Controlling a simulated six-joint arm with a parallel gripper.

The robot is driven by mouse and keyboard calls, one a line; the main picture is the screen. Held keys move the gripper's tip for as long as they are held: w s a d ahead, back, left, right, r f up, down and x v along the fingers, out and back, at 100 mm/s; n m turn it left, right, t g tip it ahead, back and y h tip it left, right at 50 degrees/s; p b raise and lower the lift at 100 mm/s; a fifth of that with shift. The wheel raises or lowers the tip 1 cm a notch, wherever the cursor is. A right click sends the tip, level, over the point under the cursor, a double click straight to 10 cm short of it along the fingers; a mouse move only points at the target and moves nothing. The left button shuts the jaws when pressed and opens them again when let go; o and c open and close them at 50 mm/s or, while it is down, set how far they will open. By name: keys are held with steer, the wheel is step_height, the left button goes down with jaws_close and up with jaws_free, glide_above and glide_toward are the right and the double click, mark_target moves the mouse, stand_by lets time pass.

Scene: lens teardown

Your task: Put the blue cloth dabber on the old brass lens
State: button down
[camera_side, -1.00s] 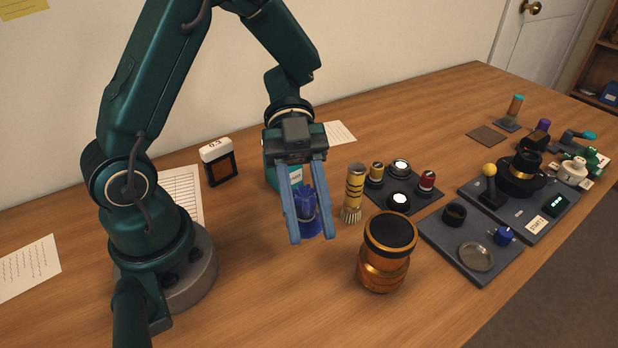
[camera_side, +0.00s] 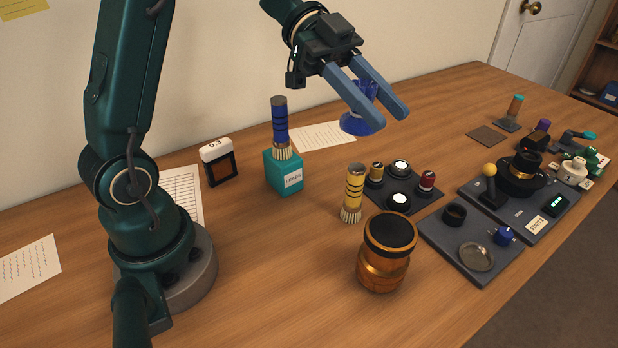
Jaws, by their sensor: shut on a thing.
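My gripper (camera_side: 385,114) is shut on the blue cloth dabber (camera_side: 357,122), held high above the table with its wide round end down and tilted. The fingers cover part of the dabber. The old brass lens (camera_side: 382,272), with a black disc-like top, stands upright at the table's front middle. The dabber is apart from it, higher and farther back in the picture.
A yellow-banded brush (camera_side: 354,190) stands just behind the lens. A teal box (camera_side: 285,175) with a blue brush (camera_side: 280,125) above it is farther back. Dark trays (camera_side: 440,240) with small parts lie to the right. Bare table lies left of the lens.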

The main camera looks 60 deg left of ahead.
steer(key=x, duration=0.3)
steer(key=s+f+x, duration=0.1)
steer(key=x, duration=0.7)
steer(key=shift+s+a+f, duration=0.3)
steer(key=shift+s, duration=0.1)
steer(key=shift+f, duration=1.95)
steer(key=shift+f, duration=0.1)
steer(key=c, duration=0.6)
jaws_free()
steer(key=shift+o, duration=0.2)
